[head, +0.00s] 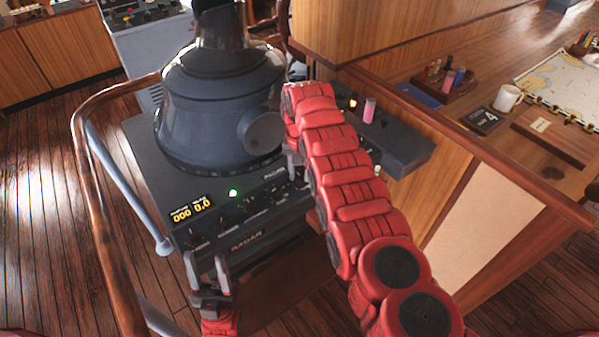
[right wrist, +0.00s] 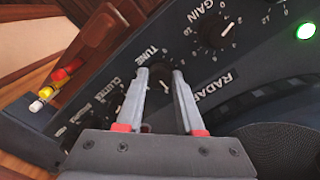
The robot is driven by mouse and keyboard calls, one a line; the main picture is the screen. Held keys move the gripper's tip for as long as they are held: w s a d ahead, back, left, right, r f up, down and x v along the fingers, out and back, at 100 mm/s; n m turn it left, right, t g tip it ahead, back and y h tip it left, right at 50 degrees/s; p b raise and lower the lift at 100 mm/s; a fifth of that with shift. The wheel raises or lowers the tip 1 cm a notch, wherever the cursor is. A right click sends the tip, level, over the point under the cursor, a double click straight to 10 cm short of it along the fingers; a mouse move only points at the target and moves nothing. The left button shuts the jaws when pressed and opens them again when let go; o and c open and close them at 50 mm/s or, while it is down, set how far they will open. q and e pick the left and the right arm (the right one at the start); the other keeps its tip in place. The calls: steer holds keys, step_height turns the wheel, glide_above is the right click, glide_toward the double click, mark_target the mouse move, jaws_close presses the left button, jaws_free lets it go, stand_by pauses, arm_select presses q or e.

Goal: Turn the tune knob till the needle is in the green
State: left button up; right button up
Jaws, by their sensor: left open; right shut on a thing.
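The dark radar console (head: 150,150) stands under a big rounded viewing hood. In the right wrist view the black tune knob (right wrist: 159,86) sits below its TUNE label. My right gripper (right wrist: 160,74) is shut on the tune knob, with one finger on each side of it. In the head view my red right arm hides most of that gripper and the knob. My left gripper (head: 208,272) is open and empty, in front of the console's lower front edge. I cannot make out a meter needle or green band in either view.
A gain knob (right wrist: 212,32) and a lit green lamp (right wrist: 305,31) are near the tune knob; the lamp also shows in the head view (head: 233,192). An orange display (head: 192,210) is at the console's left. A wooden rail (head: 90,190) curves around it. A chart table is right.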

jaws_close()
steer(key=shift+w+f+n+b, duration=0.1)
steer(key=shift+f+n+b, duration=0.1)
steer(key=shift+n+b, duration=0.65)
steer(key=n+b, duration=0.4)
steer(key=b, duration=0.1)
steer(key=shift+r+n, duration=0.1)
steer(key=shift+n, duration=0.25)
steer(key=shift+r+n+b, duration=0.15)
steer(key=shift+n+b, duration=0.2)
steer(key=shift+n, duration=1.65)
steer(key=o, duration=1)
jaws_free()
